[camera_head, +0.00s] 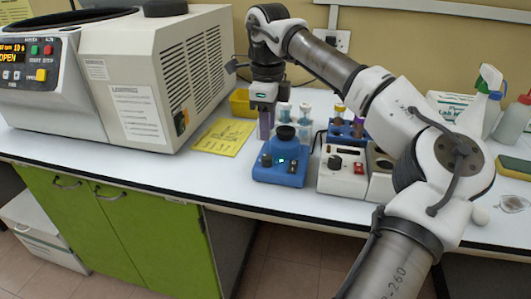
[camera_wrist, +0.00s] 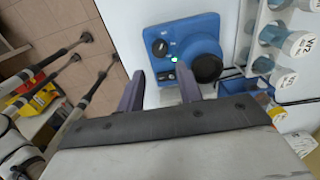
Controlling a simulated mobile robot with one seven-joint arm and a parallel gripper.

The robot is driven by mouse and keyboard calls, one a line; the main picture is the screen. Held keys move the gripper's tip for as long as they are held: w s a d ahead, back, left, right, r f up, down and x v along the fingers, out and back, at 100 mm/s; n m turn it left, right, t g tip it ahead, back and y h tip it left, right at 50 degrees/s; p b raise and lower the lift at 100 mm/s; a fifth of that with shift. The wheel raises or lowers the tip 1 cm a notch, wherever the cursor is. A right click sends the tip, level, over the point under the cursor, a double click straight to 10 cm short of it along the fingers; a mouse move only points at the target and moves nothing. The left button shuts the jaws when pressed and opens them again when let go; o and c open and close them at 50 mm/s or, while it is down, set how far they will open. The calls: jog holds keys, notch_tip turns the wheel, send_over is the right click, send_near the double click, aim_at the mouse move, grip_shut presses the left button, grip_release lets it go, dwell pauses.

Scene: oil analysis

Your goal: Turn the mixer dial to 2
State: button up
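The mixer (camera_head: 284,174) is a blue box on the white bench, with a black round cup (camera_head: 286,133) on top. Its dial (camera_head: 267,160) is a small dark knob on the left of the front. In the wrist view the mixer (camera_wrist: 182,28) lies beyond the fingertips, with the dial (camera_wrist: 160,47) left of the black cup (camera_wrist: 206,67). The number at which the dial points is too small to read. My gripper (camera_wrist: 162,77) is open and empty, fingers apart. In the head view my gripper (camera_head: 266,136) hangs beside the cup, pointing down.
A white device (camera_head: 343,180) with a black knob and red switch stands right of the mixer. Tubes in racks (camera_head: 346,132) stand behind. A yellow sheet (camera_head: 223,137) and a large centrifuge (camera_head: 150,75) are to the left. The bench front edge is close before the mixer.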

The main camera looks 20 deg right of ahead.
aim_at(267, 157)
notch_tip(267, 157, down, 8)
jog(key=shift+f, duration=0.15)
dwell(0.3)
jog(key=c, duration=0.7)
